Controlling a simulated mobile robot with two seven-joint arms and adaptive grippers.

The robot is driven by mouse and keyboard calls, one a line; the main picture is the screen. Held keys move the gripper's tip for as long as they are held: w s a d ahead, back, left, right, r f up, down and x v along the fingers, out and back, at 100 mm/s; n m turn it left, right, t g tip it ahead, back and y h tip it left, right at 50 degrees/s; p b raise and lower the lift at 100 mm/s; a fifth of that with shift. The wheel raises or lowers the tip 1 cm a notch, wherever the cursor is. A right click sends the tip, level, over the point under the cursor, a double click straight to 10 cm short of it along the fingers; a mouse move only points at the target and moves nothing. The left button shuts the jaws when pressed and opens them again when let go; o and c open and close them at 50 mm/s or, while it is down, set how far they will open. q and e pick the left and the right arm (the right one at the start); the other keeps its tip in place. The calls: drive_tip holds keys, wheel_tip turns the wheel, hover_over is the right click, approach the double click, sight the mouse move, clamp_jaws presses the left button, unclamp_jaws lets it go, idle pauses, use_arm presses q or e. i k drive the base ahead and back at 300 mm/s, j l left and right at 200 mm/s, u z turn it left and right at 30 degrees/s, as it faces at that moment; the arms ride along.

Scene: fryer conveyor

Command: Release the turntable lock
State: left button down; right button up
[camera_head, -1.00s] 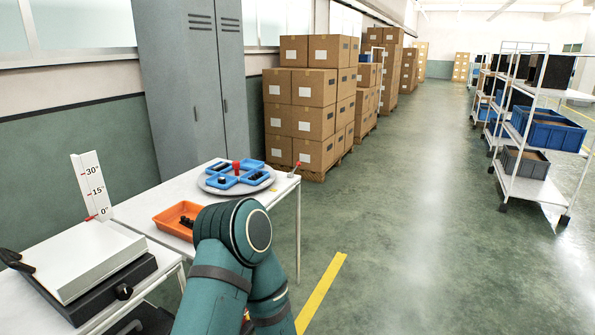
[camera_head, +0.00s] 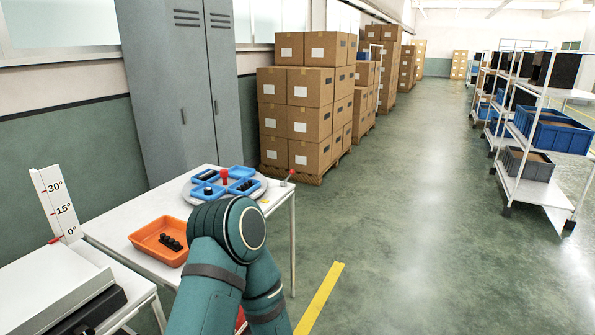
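The turntable (camera_head: 257,192) is a round grey disc on the white table, partly hidden behind my arm. It carries blue trays (camera_head: 242,172) with small dark parts and a red knob (camera_head: 224,176) at the centre. A small lever with a red tip (camera_head: 288,175) stands at the table's right edge, beside the turntable and apart from it; I cannot tell if it is the lock. One of my arms, teal, rises from the bottom centre in front of the table. Neither gripper shows.
An orange bin (camera_head: 150,244) with dark parts sits on the white table (camera_head: 118,236). A tilting platform (camera_head: 45,295) with an angle scale (camera_head: 57,205) is at left. Stacked cartons (camera_head: 307,120) and a grey locker (camera_head: 180,80) stand behind. The floor at right is clear up to shelf carts (camera_head: 530,190).

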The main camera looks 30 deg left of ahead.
sight(284, 183)
drive_tip(key=i+j, duration=0.25)
drive_tip(key=i, duration=0.2)
drive_tip(key=i+j, duration=0.2)
drive_tip(key=i, duration=0.3)
drive_tip(key=i+j+u, duration=0.1)
drive_tip(key=i+j, duration=0.15)
drive_tip(key=i, duration=0.2)
drive_tip(key=i+j, duration=0.15)
drive_tip(key=i, duration=0.35)
drive_tip(key=i+j, duration=0.2)
drive_tip(key=i, duration=0.3)
